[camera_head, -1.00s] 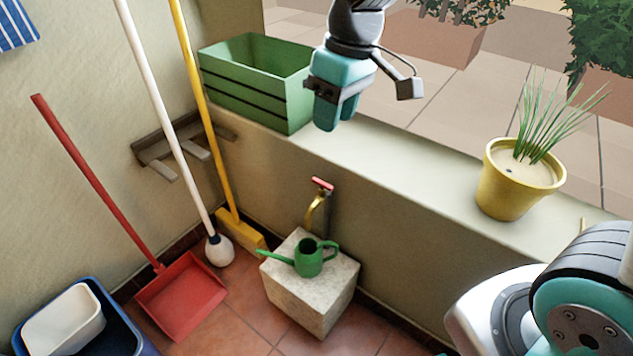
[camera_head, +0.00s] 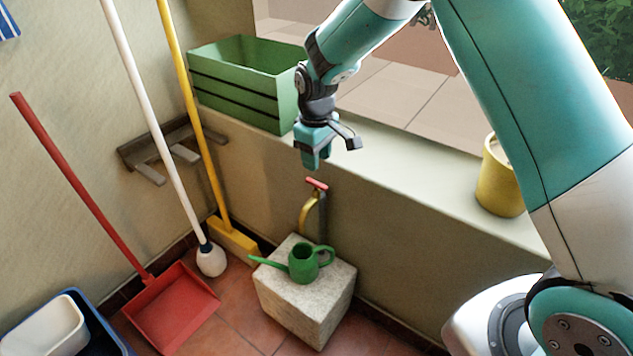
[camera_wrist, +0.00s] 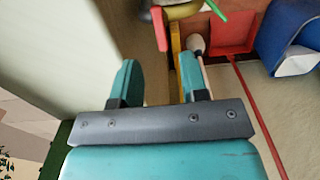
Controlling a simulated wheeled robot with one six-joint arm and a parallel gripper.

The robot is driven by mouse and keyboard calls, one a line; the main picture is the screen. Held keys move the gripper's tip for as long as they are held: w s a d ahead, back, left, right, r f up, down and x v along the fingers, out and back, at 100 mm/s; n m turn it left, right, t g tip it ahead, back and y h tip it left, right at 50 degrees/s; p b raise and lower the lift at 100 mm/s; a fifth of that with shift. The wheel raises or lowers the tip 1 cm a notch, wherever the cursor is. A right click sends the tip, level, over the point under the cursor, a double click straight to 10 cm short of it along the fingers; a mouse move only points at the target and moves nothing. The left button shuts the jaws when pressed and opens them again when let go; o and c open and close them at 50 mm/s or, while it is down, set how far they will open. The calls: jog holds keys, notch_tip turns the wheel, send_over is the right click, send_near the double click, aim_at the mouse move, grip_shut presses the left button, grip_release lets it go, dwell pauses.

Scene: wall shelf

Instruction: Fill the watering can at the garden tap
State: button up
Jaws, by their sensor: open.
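The green watering can (camera_head: 303,264) stands upright on a pale stone block (camera_head: 306,303), its spout pointing left and its handle to the right. The garden tap (camera_head: 308,212) is on the wall just above it, a curved brass pipe with a red handle (camera_head: 316,184). My gripper (camera_head: 312,163) is open and empty, above the tap and in front of the ledge's edge. In the wrist view the two teal fingers (camera_wrist: 160,85) are spread. Part of the tap's brass pipe (camera_wrist: 185,11) and a bit of green spout (camera_wrist: 215,9) show at the top there.
A green crate (camera_head: 235,75) stands on the ledge (camera_head: 400,171), left of my gripper. A yellow pot (camera_head: 497,185) is at the right, partly behind my arm. A white pole, a yellow broom (camera_head: 233,238) and a red dustpan (camera_head: 170,308) stand left of the block.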

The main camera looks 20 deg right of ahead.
aim_at(316, 182)
notch_tip(316, 182, down, 7)
jog(key=shift+r+b, duration=0.1)
jog(key=shift+b, duration=0.45)
jog(key=shift+r, duration=0.1)
grip_shut()
